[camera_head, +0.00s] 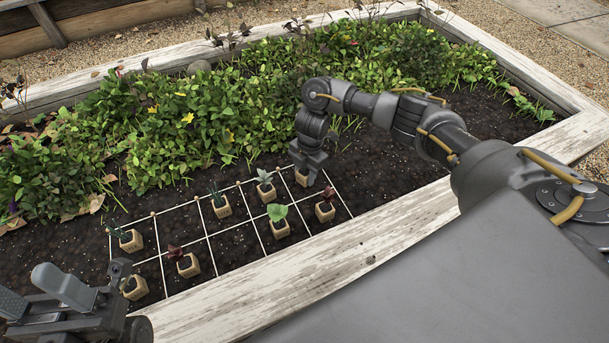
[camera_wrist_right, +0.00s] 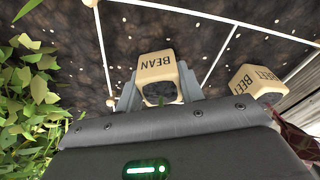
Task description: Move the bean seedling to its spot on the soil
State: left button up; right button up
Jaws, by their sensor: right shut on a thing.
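My right gripper (camera_head: 305,176) is shut on the bean seedling's wooden pot (camera_head: 301,179), low over the soil at the back right end of the string grid. In the right wrist view the pot (camera_wrist_right: 157,70) reads "BEAN" and sits between the two fingers, with dark soil in its top. No bean leaves can be made out; the gripper hides part of it. The pot appears within a grid cell between strings; whether it touches the soil I cannot tell. My left gripper (camera_head: 38,292) is at the lower left, apparently open and empty.
Several potted seedlings stand in the grid, including a beet pot (camera_head: 325,211), a broad-leaved one (camera_head: 280,228) and a pale-leaved one (camera_head: 266,191). Dense green plants (camera_head: 240,110) grow behind the grid. A white wooden bed edge (camera_head: 330,255) runs along the front.

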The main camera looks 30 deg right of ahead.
jog(key=shift+f, duration=0.15)
jog(key=o, duration=1)
